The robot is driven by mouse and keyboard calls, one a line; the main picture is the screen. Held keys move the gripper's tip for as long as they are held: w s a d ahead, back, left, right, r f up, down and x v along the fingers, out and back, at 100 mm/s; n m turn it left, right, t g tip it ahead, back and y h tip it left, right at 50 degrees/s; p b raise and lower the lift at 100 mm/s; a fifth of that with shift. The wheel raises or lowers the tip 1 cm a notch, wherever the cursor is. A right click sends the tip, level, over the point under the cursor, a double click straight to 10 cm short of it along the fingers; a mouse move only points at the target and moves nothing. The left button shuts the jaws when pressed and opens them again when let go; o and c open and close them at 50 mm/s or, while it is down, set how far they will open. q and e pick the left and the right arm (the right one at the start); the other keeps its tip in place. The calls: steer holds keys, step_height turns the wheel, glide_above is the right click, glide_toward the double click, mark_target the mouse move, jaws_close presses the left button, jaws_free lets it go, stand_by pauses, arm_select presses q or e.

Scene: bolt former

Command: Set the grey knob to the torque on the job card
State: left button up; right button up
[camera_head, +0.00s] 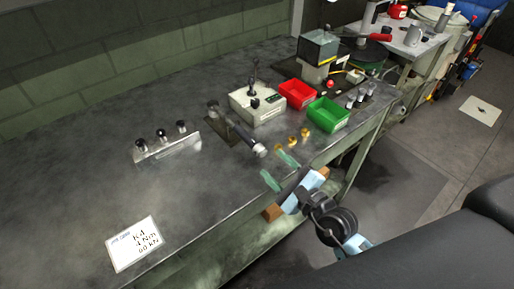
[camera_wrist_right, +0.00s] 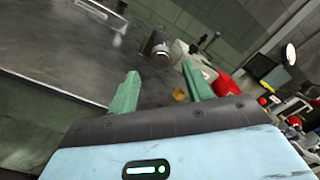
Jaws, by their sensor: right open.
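The job card (camera_head: 135,243) lies at the near left of the bench; its lower lines seem to read 4 Nm and 60 kN. A dark cylindrical tool lies on a dark plate, and the grey knob (camera_head: 260,150) appears to be its near end. The knob also shows in the right wrist view (camera_wrist_right: 161,51), beyond the fingers. No scale on it is legible. My right gripper (camera_head: 278,169) is open and empty at the bench's front edge, its green fingers pointing towards the knob but apart from it. My left gripper is not in view.
A red bin (camera_head: 297,95) and a green bin (camera_head: 328,115) stand right of a beige control box (camera_head: 257,106). Small brass parts (camera_head: 305,134) sit near the right finger. A metal rack (camera_head: 167,147) with black-topped pieces stands left. The bench's left side is mostly clear.

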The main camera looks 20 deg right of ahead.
mark_target(263, 154)
steer(key=shift+w+r, duration=0.1)
steer(key=shift+w, duration=0.1)
steer(key=shift+w+a, duration=0.1)
steer(key=shift+w, duration=0.15)
steer(key=x, duration=0.5)
steer(key=shift+w+a, duration=0.15)
steer(key=shift+w, duration=0.25)
steer(key=shift+w+a, duration=0.25)
steer(key=shift+w, duration=0.3)
steer(key=shift+c, duration=0.4)
steer(key=c, duration=0.9)
steer(key=shift+p, duration=0.3)
